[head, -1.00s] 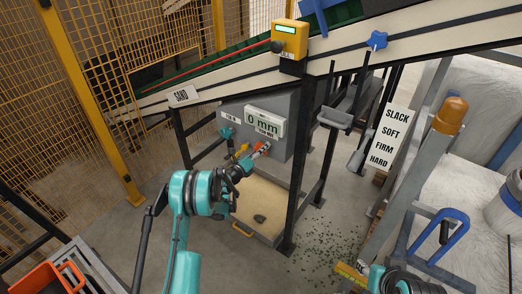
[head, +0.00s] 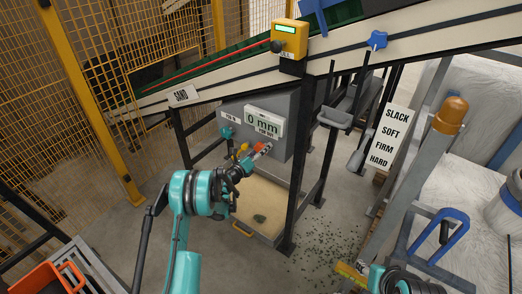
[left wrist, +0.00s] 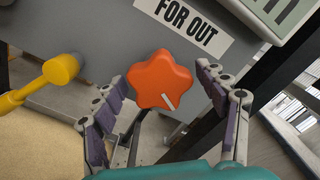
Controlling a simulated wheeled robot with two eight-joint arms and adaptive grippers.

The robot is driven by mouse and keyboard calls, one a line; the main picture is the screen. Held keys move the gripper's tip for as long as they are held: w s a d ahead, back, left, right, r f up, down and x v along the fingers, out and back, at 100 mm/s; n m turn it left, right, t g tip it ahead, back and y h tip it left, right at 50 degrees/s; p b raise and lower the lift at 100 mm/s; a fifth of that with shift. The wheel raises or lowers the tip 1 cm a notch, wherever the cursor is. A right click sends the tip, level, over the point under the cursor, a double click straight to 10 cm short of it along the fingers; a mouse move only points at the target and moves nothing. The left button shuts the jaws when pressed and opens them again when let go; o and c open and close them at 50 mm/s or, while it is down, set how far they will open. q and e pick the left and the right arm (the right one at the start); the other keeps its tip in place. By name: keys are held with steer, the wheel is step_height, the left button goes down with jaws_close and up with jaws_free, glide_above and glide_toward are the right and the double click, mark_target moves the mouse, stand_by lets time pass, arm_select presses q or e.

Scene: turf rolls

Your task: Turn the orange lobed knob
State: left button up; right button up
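The orange lobed knob (left wrist: 160,79) sits on the grey box under a "FOR OUT" label in the left wrist view, with a white mark at its lower right. In the head view the knob (head: 258,146) is small and partly covered by my left gripper (head: 262,150). In the left wrist view my left gripper (left wrist: 158,88) is open, one finger on each side of the knob, with gaps showing between fingers and knob.
A display (head: 264,122) reading "0 mm" is above the knob. A yellow handle (left wrist: 62,70) stands left of the knob. A sand-coloured tray (head: 262,197) lies below, beside a dark post (head: 297,170). A yellow control box (head: 289,39) sits on the conveyor.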

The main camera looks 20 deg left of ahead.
arm_select(q)
steer(key=v, duration=1.2)
steer(key=shift+r, duration=0.15)
